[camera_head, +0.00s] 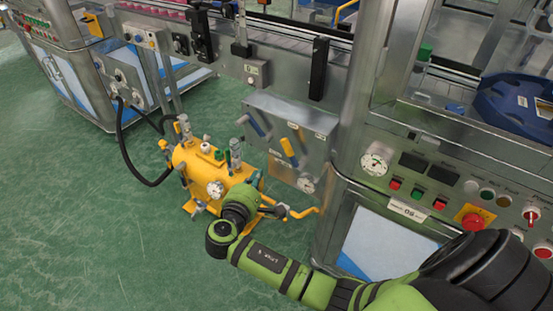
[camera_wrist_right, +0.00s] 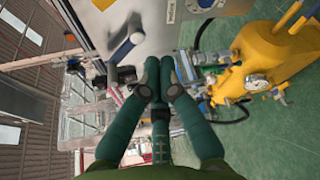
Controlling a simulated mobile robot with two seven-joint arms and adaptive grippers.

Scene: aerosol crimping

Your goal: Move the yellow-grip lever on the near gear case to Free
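The yellow-grip lever (camera_head: 288,150) sits on the front of a grey gear case (camera_head: 312,152), its grip slanting from upper left to lower right. A blue-grip lever (camera_head: 254,126) is to its left on the same metal front. A lever with a dark blue grip (camera_wrist_right: 122,50) shows beside the metal panel in the wrist view. My right gripper (camera_head: 235,153) is left of the yellow grip and apart from it. Its dark green fingers (camera_wrist_right: 160,68) come together at the tips with nothing seen between them. The case's markings are too small to read. My left gripper is out of view.
A yellow machine (camera_head: 200,172) with gauge and valves stands on the green floor (camera_head: 90,215) close below my right gripper. A control panel with buttons (camera_head: 420,190) is at the right. The conveyor frame (camera_head: 185,25) runs behind.

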